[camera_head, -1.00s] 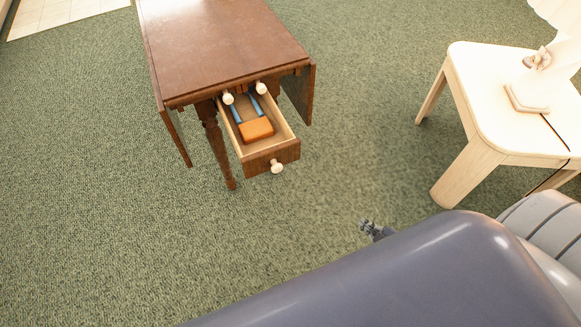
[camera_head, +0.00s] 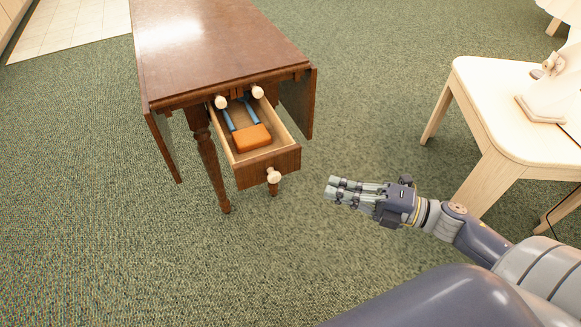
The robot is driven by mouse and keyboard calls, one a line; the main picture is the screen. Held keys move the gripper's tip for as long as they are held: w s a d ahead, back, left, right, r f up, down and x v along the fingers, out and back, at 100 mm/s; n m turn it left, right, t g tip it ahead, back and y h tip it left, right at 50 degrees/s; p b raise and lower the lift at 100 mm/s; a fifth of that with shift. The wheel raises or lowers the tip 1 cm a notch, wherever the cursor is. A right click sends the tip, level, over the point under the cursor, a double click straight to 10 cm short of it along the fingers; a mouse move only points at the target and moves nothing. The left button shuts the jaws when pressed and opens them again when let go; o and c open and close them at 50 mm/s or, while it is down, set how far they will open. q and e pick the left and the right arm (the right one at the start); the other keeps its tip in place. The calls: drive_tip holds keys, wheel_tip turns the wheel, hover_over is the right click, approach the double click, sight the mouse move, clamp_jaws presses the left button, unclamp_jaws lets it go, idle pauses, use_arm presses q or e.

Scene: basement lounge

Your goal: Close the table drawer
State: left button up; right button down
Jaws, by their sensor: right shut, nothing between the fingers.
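The brown wooden table (camera_head: 215,45) stands at the upper left of the head view. Its lower drawer (camera_head: 268,166) is pulled out towards me and has a round cream knob (camera_head: 273,176) on its front. Inside the drawer lie an orange block-like thing (camera_head: 252,138) and blue handle-like pieces (camera_head: 229,120). My right gripper (camera_head: 331,188) is shut and empty. It is to the right of the drawer front and apart from it, with its fingers pointing left. My left gripper is not in view.
A pale wooden side table (camera_head: 500,95) with a lamp base (camera_head: 541,107) on it stands at the right, near my right arm. Green carpet (camera_head: 370,110) lies clear between the two tables. Folded leaves hang at the brown table's sides.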

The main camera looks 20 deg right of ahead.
drive_tip(key=b, duration=0.1)
approach(268, 158)
drive_tip(key=a, duration=0.3)
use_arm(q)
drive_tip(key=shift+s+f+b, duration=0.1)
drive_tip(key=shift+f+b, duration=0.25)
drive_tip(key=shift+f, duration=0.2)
use_arm(e)
drive_tip(key=shift+w+a, duration=0.15)
drive_tip(key=shift+w, duration=1.35)
